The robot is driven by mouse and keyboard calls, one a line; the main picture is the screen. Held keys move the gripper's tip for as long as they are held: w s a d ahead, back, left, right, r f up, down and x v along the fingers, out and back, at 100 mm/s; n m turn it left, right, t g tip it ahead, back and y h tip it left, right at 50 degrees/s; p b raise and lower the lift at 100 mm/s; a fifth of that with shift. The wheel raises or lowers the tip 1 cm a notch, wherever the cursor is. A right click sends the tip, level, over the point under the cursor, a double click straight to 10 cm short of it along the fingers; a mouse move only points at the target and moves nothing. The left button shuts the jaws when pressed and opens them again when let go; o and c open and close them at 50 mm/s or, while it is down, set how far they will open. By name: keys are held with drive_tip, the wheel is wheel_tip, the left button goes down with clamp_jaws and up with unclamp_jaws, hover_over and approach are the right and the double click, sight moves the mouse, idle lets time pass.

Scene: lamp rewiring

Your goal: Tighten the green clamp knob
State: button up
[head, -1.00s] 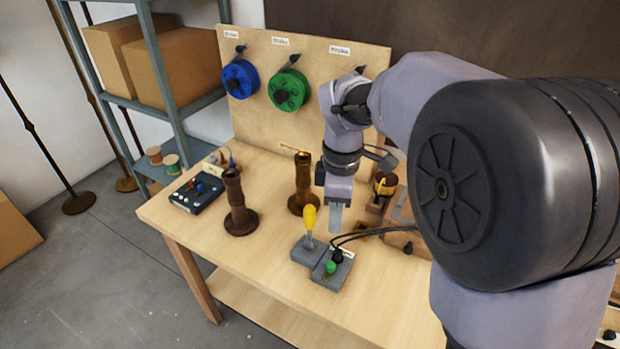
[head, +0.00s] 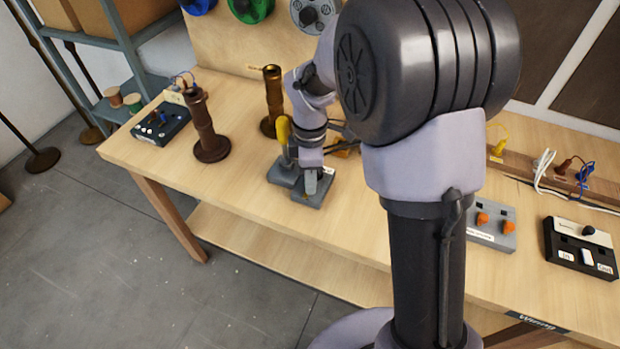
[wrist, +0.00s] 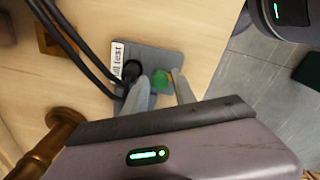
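The green clamp knob (wrist: 160,82) stands on a small grey block (wrist: 172,58) in the wrist view. My gripper (wrist: 162,78) points down at it, with one finger on each side of the knob. The fingers are apart, and I cannot tell whether either touches the knob. In the head view my gripper (head: 311,186) is over the grey block (head: 322,192) and hides the knob. A black plug-like part (wrist: 131,71) with black cables sits on the block beside the knob, close to the left finger.
A yellow-handled lever (head: 283,130) stands on a grey base just left of my gripper. A grey box with orange knobs (head: 495,222) is at the right. The table's front left is clear.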

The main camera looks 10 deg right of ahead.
clamp_jaws()
